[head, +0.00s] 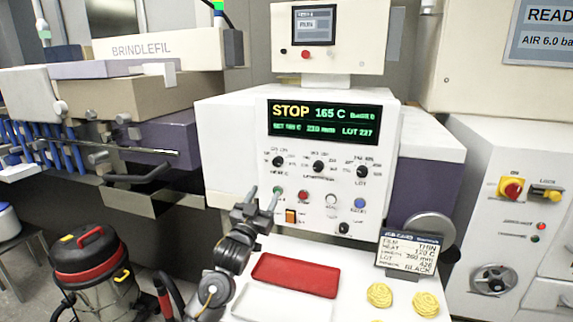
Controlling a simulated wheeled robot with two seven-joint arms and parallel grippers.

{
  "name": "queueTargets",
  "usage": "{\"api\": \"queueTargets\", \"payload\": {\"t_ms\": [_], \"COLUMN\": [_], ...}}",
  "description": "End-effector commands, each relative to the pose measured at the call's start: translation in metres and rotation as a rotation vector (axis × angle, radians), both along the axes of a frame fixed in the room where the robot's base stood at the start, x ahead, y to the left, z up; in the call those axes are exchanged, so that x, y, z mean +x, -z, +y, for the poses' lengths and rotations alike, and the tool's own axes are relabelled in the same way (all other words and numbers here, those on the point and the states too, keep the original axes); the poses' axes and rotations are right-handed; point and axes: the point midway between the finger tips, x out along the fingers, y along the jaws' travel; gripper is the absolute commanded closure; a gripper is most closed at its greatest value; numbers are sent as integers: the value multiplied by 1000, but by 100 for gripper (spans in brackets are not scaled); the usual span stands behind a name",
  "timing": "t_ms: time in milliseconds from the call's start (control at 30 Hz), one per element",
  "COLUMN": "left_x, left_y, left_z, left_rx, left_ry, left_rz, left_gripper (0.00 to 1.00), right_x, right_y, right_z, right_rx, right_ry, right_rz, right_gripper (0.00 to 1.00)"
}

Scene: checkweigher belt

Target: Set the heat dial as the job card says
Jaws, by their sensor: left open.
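The white control panel (330,195) faces me. Its display (324,121) reads STOP, 165 C, a set value that looks like 165 C, 230 mm and LOT 227. Below it are three black dials: left (279,161), middle (318,166) and right (362,171). Their labels are too small to read surely, so I cannot tell which is heat. The job card (408,254) at the lower right seems to read THIN, heat 120 C, 260 mm, BLACK. My left gripper (264,194) is open and empty, below the left dial near the panel's lower left. My right gripper is out of view.
Coloured buttons (303,195), an orange switch (291,216) and another black knob (344,228) sit low on the panel. A red tray (295,275) and yellow coils (379,295) lie on the white shelf. A vacuum cleaner (92,268) stands at left.

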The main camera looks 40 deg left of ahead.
Motion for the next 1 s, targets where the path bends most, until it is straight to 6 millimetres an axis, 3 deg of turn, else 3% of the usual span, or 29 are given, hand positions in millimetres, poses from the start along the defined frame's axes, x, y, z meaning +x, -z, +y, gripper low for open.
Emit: {"api": "queueTargets", "payload": {"t_ms": [167,267,467,800,1000], "left_x": [-1,4,33,84,95], "left_y": [-9,-13,-27,-45,-47], "left_z": [5,8,16,29,32], "left_rx": [6,6,5,5,5], "left_ry": [-6,-8,-8,-3,-3], "left_rz": [-25,-24,-24,-21,-21], "left_gripper": [48,48,48,48,48], "right_x": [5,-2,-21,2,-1], "right_y": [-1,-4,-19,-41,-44], "right_z": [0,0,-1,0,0], "right_rx": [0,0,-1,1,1], "right_ry": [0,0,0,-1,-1], "right_rz": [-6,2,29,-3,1], "right_gripper": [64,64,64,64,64]}}
